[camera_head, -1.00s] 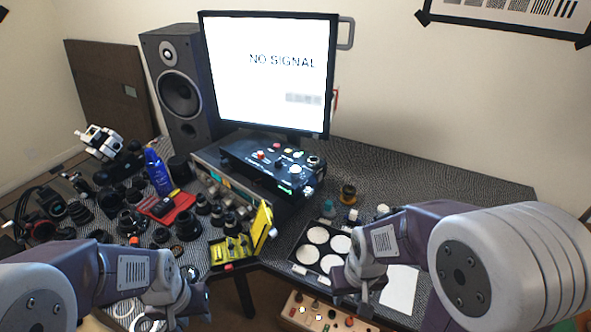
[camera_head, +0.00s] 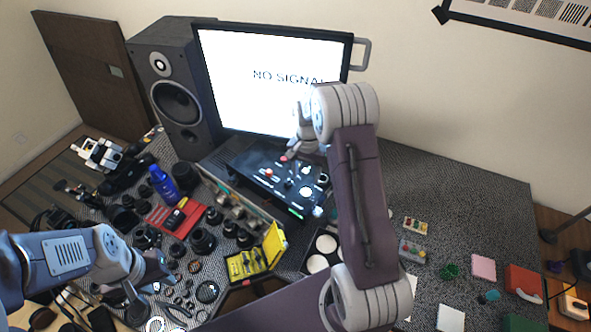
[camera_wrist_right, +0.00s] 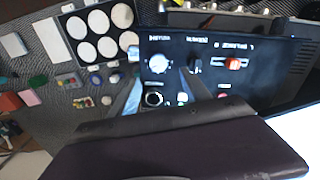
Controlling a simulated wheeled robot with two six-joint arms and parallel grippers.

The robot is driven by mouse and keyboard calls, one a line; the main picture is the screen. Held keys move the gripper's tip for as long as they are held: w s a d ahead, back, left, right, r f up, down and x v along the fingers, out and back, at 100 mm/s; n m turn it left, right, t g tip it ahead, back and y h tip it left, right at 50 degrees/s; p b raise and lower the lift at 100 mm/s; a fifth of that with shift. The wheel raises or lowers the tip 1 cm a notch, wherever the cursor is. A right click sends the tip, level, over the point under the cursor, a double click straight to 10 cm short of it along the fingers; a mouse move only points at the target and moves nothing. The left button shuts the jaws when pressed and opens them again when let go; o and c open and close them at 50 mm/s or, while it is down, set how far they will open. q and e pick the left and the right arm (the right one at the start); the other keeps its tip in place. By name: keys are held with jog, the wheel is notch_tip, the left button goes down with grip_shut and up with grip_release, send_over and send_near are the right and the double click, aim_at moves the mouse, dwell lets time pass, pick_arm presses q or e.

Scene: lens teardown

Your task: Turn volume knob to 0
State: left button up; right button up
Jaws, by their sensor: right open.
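The black control box (camera_head: 262,172) stands below the monitor. In the right wrist view its panel shows a white round knob (camera_wrist_right: 158,64), a black knob (camera_wrist_right: 195,64) and a red control (camera_wrist_right: 234,63). The printed labels are too blurred to tell which is the volume knob. My right gripper (camera_head: 296,150) is over the box in the head view. In the right wrist view its fingers (camera_wrist_right: 164,88) are spread over the panel, near the white and black knobs, with nothing held. I cannot tell whether they touch. My left gripper (camera_head: 150,282) is over the lens parts at lower left.
The monitor (camera_head: 268,88) reads "NO SIGNAL", with a speaker (camera_head: 176,98) at its left. Lenses, a blue bottle (camera_head: 162,184) and a yellow case (camera_head: 245,264) crowd the left side.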

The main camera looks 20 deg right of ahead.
aim_at(305, 192)
notch_tip(305, 192, down, 8)
jog(key=p, duration=0.2)
jog(key=shift+p, duration=0.4)
jog(key=shift+s+f, duration=0.4)
jog(key=shift+s, duration=0.05)
pick_arm(q)
jog(key=r, duration=0.1)
jog(key=s+r, duration=0.1)
jog(key=r, duration=0.1)
jog(key=shift+a+r, duration=0.1)
jog(key=shift+a, duration=0.05)
pick_arm(e)
jog(key=shift+a, duration=0.1)
jog(key=shift+w, duration=0.2)
jog(key=c, duration=0.4)
jog(key=shift+f, duration=0.1)
jog(key=c, duration=0.5)
pick_arm(q)
jog(key=shift+w, duration=0.2)
pick_arm(e)
grip_shut()
